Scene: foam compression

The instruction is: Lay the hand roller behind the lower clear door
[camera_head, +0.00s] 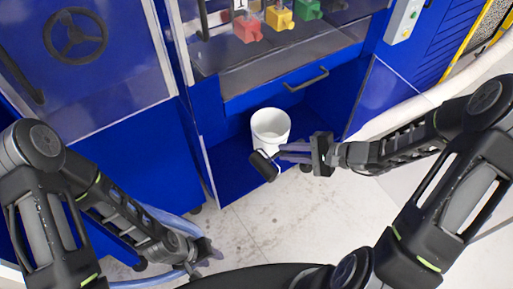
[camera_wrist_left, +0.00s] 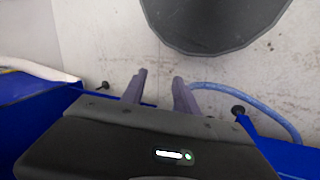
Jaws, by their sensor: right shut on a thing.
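The hand roller (camera_head: 264,165) has a dark cylindrical head. My right gripper (camera_head: 284,153) is shut on it, its fingers pointing left, with the roller head just beyond the fingertips. The roller is in front of the open lower bay of the blue cabinet, overlapping the foot of the white bucket in the head view. I cannot tell whether they touch. Above the bay is a panel with a dark handle (camera_head: 306,79); I cannot tell for sure whether it is the lower clear door. My left gripper (camera_head: 204,254) is low at the left, open and empty, also in the left wrist view (camera_wrist_left: 160,79).
A white bucket (camera_head: 270,124) stands on the blue bay floor (camera_head: 228,172). Red, yellow and green items (camera_head: 279,18) sit behind the upper clear window. A blue hose (camera_wrist_left: 216,87) lies near my left gripper. The pale floor (camera_head: 265,225) in front is open.

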